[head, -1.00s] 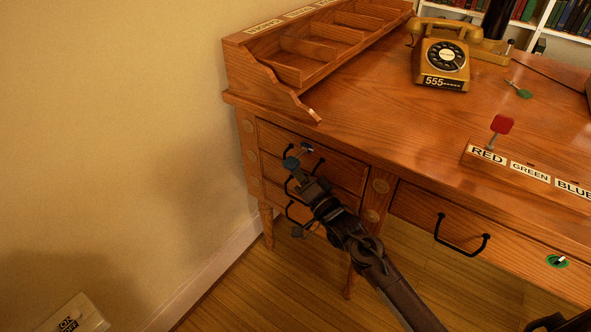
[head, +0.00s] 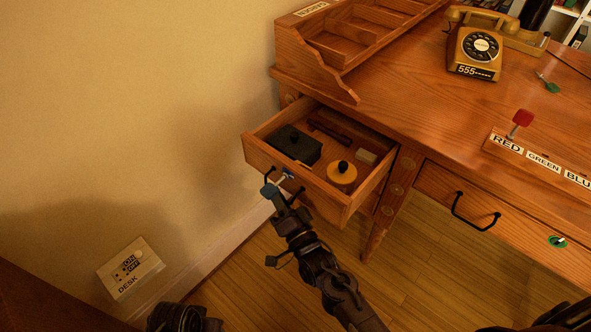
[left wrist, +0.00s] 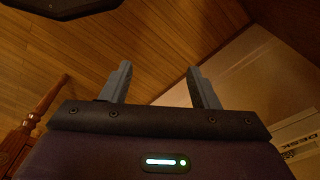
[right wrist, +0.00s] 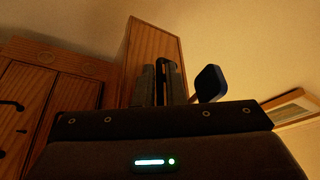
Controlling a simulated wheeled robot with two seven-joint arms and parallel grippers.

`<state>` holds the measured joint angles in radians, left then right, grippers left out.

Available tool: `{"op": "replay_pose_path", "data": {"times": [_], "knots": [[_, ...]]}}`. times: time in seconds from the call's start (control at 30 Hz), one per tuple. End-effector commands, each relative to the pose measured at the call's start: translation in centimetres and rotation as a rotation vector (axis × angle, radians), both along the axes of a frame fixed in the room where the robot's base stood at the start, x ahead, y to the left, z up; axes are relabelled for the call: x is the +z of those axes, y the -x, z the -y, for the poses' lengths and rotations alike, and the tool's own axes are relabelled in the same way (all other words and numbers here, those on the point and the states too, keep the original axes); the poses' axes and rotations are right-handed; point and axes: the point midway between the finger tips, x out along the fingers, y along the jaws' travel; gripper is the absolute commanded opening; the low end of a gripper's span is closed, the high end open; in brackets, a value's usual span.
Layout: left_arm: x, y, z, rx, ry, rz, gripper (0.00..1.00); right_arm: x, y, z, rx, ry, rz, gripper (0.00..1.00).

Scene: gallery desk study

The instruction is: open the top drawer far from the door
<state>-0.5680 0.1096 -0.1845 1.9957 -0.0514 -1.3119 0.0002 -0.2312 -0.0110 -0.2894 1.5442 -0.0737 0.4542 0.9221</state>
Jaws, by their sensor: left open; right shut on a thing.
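The top drawer (head: 300,181) at the desk's left end, by the wall, is pulled well out. My right gripper (head: 284,194) is shut on its black handle (right wrist: 167,66), which shows between the fingers (right wrist: 161,84) in the right wrist view. A key with a blue head (head: 268,190) is at the drawer front beside my right gripper; its blue head also shows in the right wrist view (right wrist: 210,84). My left gripper (left wrist: 160,84) is open and empty in the left wrist view, with the floor beyond its fingers.
The drawer holds a dark box (head: 294,145), a yellow round thing with a black knob (head: 342,177), a dark bar and a small pale block (head: 366,157). A wall panel marked DESK (head: 130,268) is at lower left. The telephone (head: 476,50) stands on the desk.

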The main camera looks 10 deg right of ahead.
Motion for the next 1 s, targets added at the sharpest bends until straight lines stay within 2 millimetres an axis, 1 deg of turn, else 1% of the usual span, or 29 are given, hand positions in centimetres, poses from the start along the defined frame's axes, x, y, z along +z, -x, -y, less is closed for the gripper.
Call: {"op": "replay_pose_path", "data": {"times": [0.03, 0.2, 0.4, 0.63, 1.0], "knots": [[-0.8, -0.1, -0.1, 0.005, 0.0, 0.0, 0.55, 0.2, 0.9, -1.2, 0.002, -0.003, -0.008, 0.0], [-3.5, -0.1, -0.4, 0.016, 0.001, 0.011, 0.55, 0.1, 3.2, -4.1, 0.001, -0.001, -0.006, 0.0], [-5.3, 0.0, -0.7, 0.022, 0.0, 0.017, 0.55, 0.0, 5.0, -6.5, 0.001, -0.001, -0.004, 0.0], [-6.1, 0.1, -0.8, 0.025, -0.001, 0.022, 0.55, 0.1, 5.9, -7.7, 0.001, 0.0, 0.0, 0.0], [-6.3, 0.1, -0.8, 0.025, -0.001, 0.022, 0.55, 0.1, 6.0, -7.9, 0.0, 0.001, 0.001, 0.0]]}}
